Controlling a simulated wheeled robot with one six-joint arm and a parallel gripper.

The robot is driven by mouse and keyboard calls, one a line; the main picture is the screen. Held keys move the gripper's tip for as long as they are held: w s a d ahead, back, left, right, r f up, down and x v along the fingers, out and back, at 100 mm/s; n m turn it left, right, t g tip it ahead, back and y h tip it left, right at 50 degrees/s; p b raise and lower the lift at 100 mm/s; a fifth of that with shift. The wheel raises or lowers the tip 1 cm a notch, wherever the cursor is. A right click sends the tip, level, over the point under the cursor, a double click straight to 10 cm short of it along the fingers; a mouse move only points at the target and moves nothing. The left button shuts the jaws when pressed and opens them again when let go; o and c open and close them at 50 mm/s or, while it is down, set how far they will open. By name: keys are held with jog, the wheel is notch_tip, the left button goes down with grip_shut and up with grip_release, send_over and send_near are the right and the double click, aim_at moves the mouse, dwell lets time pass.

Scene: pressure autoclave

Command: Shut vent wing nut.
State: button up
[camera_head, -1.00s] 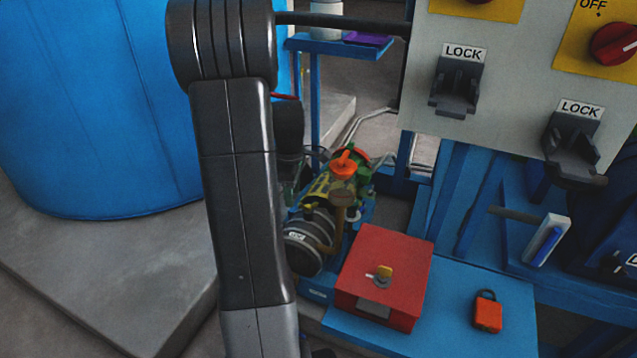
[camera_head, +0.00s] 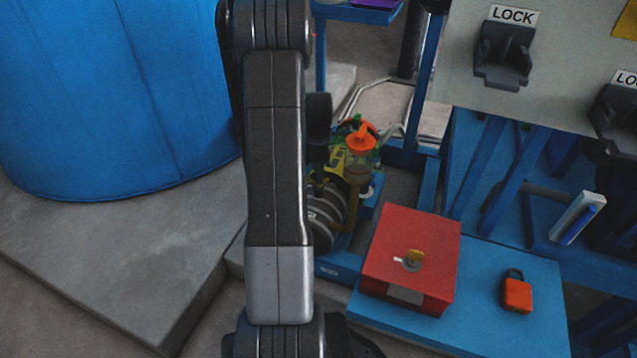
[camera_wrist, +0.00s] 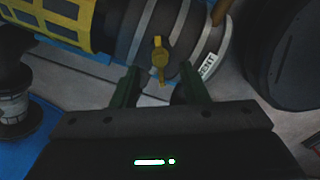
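A yellow wing-shaped nut (camera_wrist: 160,58), which looks like the vent wing nut, stands on a grey banded cylinder (camera_wrist: 132,30) in the wrist view. My gripper (camera_wrist: 161,80) is open, with two dark green fingers spread to the left and right. The nut shows in the gap between the fingertips, apparently just beyond them; I see no contact. In the head view the grey cylinder (camera_head: 328,218) is partly hidden behind my arm, and my gripper cannot be made out there.
A yellow body with an orange handle (camera_head: 361,138) adjoins the cylinder. A red box (camera_head: 425,235) and an orange padlock (camera_head: 516,291) are on a blue platform (camera_head: 475,290). A large blue tank (camera_head: 110,90) stands left. A dark round part (camera_wrist: 280,55) is close to the gripper's right.

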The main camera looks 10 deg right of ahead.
jog(key=shift+f+b, duration=0.4)
jog(key=shift+f, duration=1.45)
grip_shut()
jog(key=m+p, duration=0.1)
jog(key=m, duration=0.2)
jog(key=shift+r+p, duration=0.1)
jog(key=shift+p, duration=0.25)
jog(key=shift+m+p, duration=0.45)
jog(key=shift+m, duration=0.95)
